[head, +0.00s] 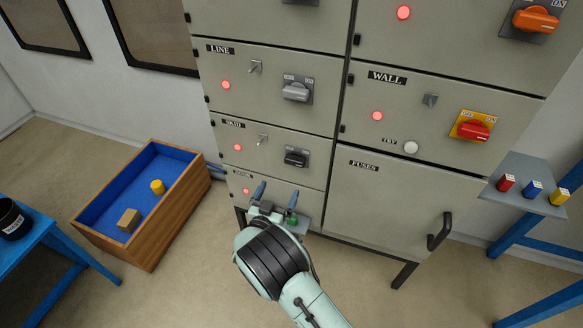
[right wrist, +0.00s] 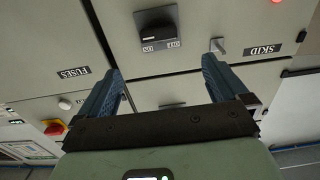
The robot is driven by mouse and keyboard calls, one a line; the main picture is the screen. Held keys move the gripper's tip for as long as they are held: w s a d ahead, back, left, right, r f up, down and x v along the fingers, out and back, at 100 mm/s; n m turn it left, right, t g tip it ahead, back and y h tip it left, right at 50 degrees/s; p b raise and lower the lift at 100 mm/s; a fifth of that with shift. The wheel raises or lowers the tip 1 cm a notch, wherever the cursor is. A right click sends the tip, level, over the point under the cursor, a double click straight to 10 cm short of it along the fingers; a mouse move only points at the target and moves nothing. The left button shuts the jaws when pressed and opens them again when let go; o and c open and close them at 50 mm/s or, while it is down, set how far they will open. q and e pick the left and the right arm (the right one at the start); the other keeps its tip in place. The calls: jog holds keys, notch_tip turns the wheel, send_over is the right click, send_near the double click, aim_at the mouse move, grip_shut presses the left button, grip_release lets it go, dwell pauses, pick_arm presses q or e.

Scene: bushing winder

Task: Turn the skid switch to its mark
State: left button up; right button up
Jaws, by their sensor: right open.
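The skid switch (head: 296,157) is a black rotary handle on a dark plate, on the grey panel under the SKID label (head: 233,124). Its handle lies roughly crosswise, with small lettering above it. In the right wrist view the switch (right wrist: 156,30) appears upside down at top centre, with its OFF and ON lettering below it. My right gripper (head: 275,195) is open and empty, below the switch in the head view and apart from it. In the right wrist view the spread blue fingers (right wrist: 163,68) are below the switch. My left gripper is not in view.
A small toggle (head: 262,139) and a lit red lamp (head: 238,147) sit left of the switch. The LINE switch (head: 296,91) is above. The fuses door (head: 400,195) has a protruding handle (head: 440,232). A blue-lined wooden box (head: 186,198) stands on the floor at left.

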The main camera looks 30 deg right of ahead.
aim_at(294, 163)
jog(key=x, duration=1.3)
jog(key=shift+d, duration=0.2)
jog(key=shift+c, duration=0.3)
jog(key=shift+r, duration=0.1)
jog(key=c, duration=1)
